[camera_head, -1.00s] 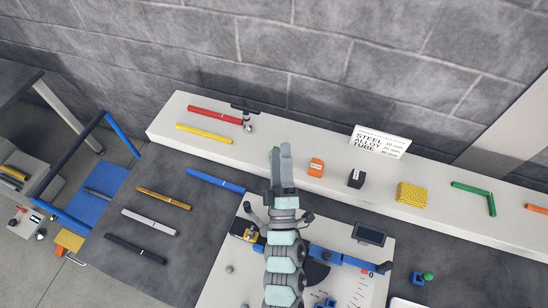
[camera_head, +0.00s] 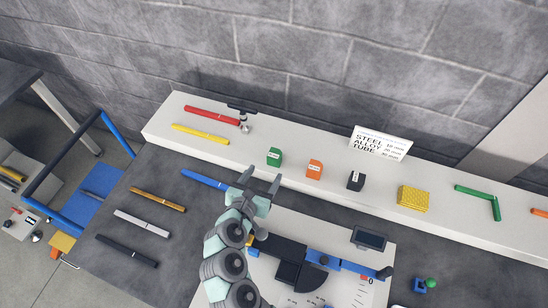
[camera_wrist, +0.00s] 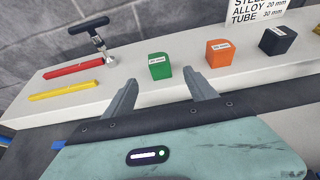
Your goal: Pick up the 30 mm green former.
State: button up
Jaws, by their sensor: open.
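The green former (camera_head: 274,157) is a small block with a white label, standing on the white shelf along the wall. It also shows in the wrist view (camera_wrist: 159,67), upright, between and beyond my fingers. My gripper (camera_head: 260,180) is open and empty, in front of the green former and apart from it. In the wrist view my gripper (camera_wrist: 160,95) has its two fingers spread wide, pointing toward the shelf.
An orange former (camera_head: 314,168) and a black former (camera_head: 355,179) stand to the right on the shelf (camera_head: 300,185). Red (camera_head: 212,115) and yellow (camera_head: 200,134) strips lie to the left. A sign (camera_head: 379,143) stands behind. The bending device (camera_head: 290,265) is below on the bench.

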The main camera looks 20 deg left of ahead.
aim_at(274, 157)
jog(key=x, duration=0.4)
jog(key=shift+w+f, duration=0.1)
jog(key=shift+w, duration=0.3)
jog(key=shift+r+x, duration=0.15)
jog(key=shift+x, duration=1.25)
jog(key=shift+r+x, duration=0.15)
jog(key=shift+x, duration=1.2)
jog(key=shift+w+a, duration=0.1)
grip_shut()
